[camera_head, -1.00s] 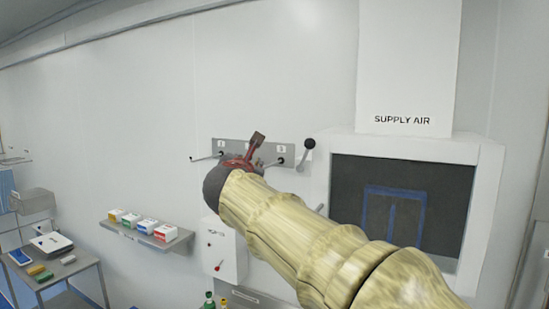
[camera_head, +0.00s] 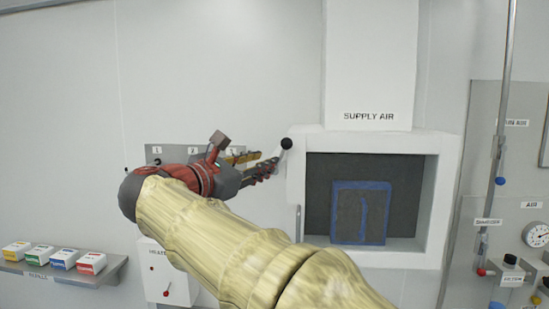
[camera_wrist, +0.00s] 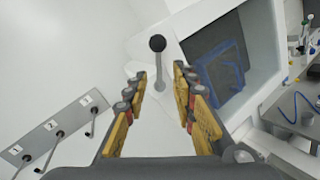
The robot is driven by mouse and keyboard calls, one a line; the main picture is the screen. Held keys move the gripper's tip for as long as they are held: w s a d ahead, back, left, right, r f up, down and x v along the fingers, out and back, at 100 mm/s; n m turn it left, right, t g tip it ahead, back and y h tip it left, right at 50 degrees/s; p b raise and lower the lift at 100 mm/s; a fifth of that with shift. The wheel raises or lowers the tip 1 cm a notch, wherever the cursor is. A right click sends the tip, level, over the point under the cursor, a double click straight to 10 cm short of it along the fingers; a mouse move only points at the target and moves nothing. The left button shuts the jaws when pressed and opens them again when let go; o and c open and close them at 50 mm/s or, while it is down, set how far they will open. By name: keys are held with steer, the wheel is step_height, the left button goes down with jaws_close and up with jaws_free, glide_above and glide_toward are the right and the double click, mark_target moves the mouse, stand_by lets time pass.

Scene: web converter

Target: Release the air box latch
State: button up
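The white air box (camera_head: 420,146), under the "SUPPLY AIR" duct, has a dark recess with a blue-framed panel (camera_head: 362,212) inside. A latch lever with a black ball knob (camera_head: 286,143) stands at its upper left edge. In the wrist view the knob (camera_wrist: 157,43) is beyond the fingertips, and its grey shaft runs down between the finger lines. My gripper (camera_head: 268,166) is just left of and below the knob in the head view. In the wrist view my gripper (camera_wrist: 161,78) is open, with yellow finger pads either side of the shaft. I cannot tell whether either finger touches it.
A wall plate (camera_wrist: 52,135) with several numbered levers is left of my gripper. Gauges and knobs (camera_head: 515,245) fill the right wall.

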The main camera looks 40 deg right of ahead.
mark_target(280, 156)
steer(key=p+x, duration=0.1)
steer(key=x, duration=0.6)
steer(key=shift+w+d, duration=0.25)
steer(key=c, duration=0.3)
jaws_close()
stand_by(0.4)
